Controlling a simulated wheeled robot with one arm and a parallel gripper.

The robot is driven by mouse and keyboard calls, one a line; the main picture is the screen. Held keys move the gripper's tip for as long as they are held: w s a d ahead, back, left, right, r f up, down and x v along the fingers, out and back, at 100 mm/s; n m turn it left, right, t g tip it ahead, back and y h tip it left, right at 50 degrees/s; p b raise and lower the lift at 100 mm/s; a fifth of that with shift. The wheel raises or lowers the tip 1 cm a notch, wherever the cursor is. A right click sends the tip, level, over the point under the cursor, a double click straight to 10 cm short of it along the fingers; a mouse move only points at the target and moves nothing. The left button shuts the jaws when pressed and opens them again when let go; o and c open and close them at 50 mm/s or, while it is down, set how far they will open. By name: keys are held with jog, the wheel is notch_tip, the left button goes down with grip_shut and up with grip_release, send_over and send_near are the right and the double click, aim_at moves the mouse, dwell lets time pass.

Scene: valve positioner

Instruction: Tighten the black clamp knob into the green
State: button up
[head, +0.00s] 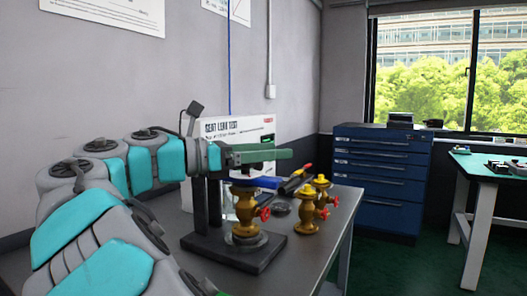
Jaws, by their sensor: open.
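A brass-yellow valve (245,212) with a red handwheel (264,214) stands upright on the black base of a test stand (235,253). The stand's dark post (207,205) rises just left of it. My arm reaches in from the left, and my gripper (280,154) is above the valve, at the top of the stand. It is open, with long green fingers seen from the side, so the gap between them does not show. I cannot make out the black clamp knob or a green mark; they may be hidden behind my gripper or too small to tell.
A white test panel (238,127) stands behind the stand. A blue drawer cabinet (378,180) and a green-topped table (485,167) are farther right.

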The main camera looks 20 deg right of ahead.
jog(key=s, duration=0.6)
jog(key=shift+s+r, duration=0.25)
jog(key=shift+r, duration=0.05)
jog(key=shift+a, duration=0.1)
